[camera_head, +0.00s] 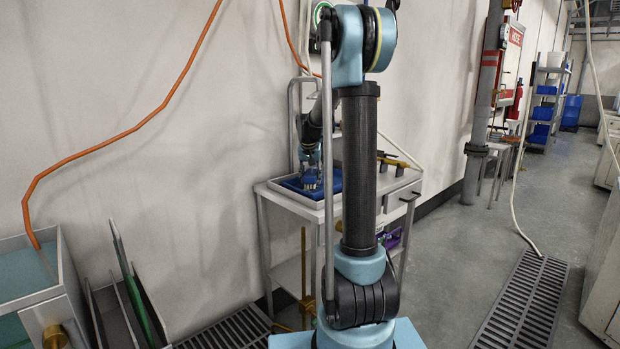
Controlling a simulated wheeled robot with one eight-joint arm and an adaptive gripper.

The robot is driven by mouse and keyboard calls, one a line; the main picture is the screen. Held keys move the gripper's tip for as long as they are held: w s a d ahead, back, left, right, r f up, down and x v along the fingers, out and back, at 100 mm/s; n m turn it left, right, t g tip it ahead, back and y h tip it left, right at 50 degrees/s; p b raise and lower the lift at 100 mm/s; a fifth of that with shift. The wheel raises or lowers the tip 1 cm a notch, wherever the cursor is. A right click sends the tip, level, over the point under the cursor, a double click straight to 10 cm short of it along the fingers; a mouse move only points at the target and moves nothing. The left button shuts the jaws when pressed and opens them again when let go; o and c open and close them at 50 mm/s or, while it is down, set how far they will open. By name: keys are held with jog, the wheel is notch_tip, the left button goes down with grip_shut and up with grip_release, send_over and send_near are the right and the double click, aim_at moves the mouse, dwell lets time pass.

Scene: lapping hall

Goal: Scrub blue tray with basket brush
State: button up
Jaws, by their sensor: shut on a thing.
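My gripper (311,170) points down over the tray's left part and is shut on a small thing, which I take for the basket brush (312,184). The brush is low at the tray, but it is too small to tell whether its bristles touch the surface. My arm's dark upright link hides part of the tray and cart.
The cart (275,190) has a lower shelf and a raised metal frame at its back. Brass-coloured fittings (390,162) lie at its right. A tank (40,290) and an upright-slotted rack (125,310) stand at the lower left. Open floor (480,230) lies to the right, with a drain grate.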

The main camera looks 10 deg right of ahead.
aim_at(304, 175)
jog(key=shift+f, duration=0.55)
jog(key=shift+a, duration=0.15)
jog(key=shift+s+a+r, duration=0.1)
jog(key=shift+s+a, duration=0.4)
jog(key=shift+a, duration=0.2)
jog(key=shift+s+a, duration=0.45)
jog(key=shift+a, duration=0.2)
jog(key=shift+w+d+f, duration=0.2)
jog(key=shift+w+d, duration=0.15)
jog(key=shift+d, duration=0.25)
jog(key=shift+w+d+f, duration=0.1)
jog(key=shift+w+d, duration=0.45)
jog(key=shift+d, duration=0.35)
jog(key=shift+c, duration=1.2)
